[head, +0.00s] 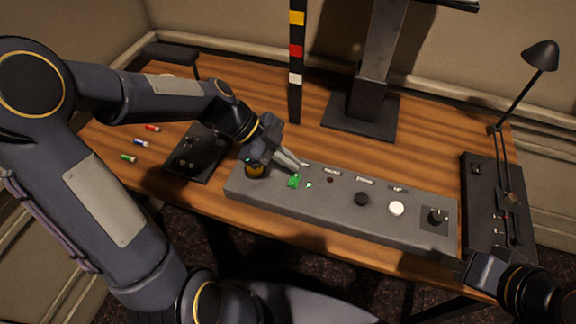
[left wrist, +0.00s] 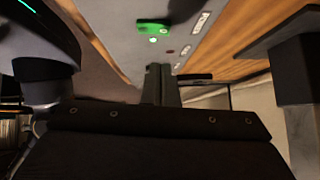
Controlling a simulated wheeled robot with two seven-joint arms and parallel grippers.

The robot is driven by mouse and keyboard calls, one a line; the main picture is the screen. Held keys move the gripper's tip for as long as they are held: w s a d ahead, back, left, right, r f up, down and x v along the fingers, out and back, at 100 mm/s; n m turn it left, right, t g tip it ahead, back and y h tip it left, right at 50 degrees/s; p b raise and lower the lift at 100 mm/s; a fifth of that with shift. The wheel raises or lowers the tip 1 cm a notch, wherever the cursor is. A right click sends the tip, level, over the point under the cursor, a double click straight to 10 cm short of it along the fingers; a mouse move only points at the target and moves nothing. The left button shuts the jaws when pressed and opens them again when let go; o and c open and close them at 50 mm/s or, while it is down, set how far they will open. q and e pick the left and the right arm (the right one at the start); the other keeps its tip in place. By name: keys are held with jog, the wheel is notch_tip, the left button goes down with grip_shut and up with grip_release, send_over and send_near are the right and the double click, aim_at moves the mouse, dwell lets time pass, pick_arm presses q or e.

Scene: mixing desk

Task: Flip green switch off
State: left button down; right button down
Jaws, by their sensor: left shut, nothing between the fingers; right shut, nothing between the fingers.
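The green switch (head: 293,181) sits near the left end of the grey mixing console (head: 330,211). A small lit green light (head: 309,185) is just to its right. My left gripper (head: 300,169) is shut and empty, with its fingertips right at the switch. In the left wrist view the green switch plate (left wrist: 151,26) lies just beyond the shut fingertips (left wrist: 162,68), and the green light (left wrist: 153,40) glows beside it. The fingers partly cover the switch, and I cannot tell whether they touch it. My right gripper (head: 474,270) is at the lower right, off the console's right end.
A black knob (head: 362,199), a white button (head: 397,208) and a dial (head: 436,215) are on the right. A striped post (head: 296,60) and a monitor stand (head: 362,112) rise behind the console.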

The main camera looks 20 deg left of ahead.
aim_at(296, 175)
pick_arm(q)
jog(key=shift+w+a+f, duration=0.1)
jog(key=shift+w+f, duration=0.05)
jog(key=shift+f, duration=0.75)
jog(key=shift+w+a+f, duration=0.1)
jog(key=shift+f, duration=0.75)
jog(key=shift+w+f+b, duration=0.15)
jog(key=shift+f+b, duration=0.45)
jog(key=shift+b, duration=0.6)
jog(key=shift+r+p, duration=0.35)
jog(key=shift+p, duration=0.05)
jog(key=shift+s, duration=0.2)
jog(key=shift+s+b, duration=0.3)
jog(key=shift+s, duration=0.4)
jog(key=shift+r, duration=0.15)
jog(key=shift+r, duration=0.1)
